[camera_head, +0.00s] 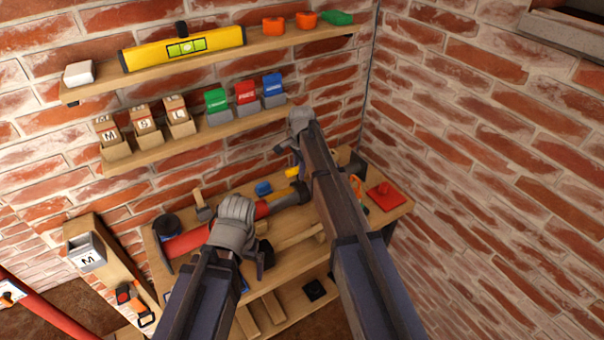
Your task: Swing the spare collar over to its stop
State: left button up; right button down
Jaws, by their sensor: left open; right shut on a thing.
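I cannot tell which thing is the spare collar or where its stop is. My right gripper (284,151) is over the back of the workbench, below the middle shelf; its jaws are shut, but what they hold is hidden. A small yellow thing (292,172) shows just below it; I cannot tell whether they touch. My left gripper (264,260) is open over the front part of the bench, with nothing visible between its fingers.
The workbench (396,212) carries a red plate with a knob (384,196), a blue cap (263,188), a hammer (203,207) and a long red tool (186,243). Shelves above hold a yellow level (150,55), orange pieces (273,26) and several small boxes (180,118). Brick walls stand behind and right.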

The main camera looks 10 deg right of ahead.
jog(key=shift+w+a+f, duration=0.1)
jog(key=shift+w+a, duration=0.1)
jog(key=shift+w, duration=0.25)
jog(key=shift+w+a, duration=0.2)
jog(key=shift+w, duration=0.25)
jog(key=c, duration=0.9)
grip_release()
jog(key=o, duration=0.3)
jog(key=shift+w+a+f, duration=0.1)
jog(key=shift+w+f, duration=0.1)
jog(key=o, duration=0.3)
jog(key=shift+s+r, duration=0.1)
notch_tip(320, 180, up, 8)
jog(key=p, duration=0.7)
jog(key=shift+s+d+p, duration=0.25)
jog(key=shift+s+p, duration=0.05)
jog(key=shift+s, duration=0.1)
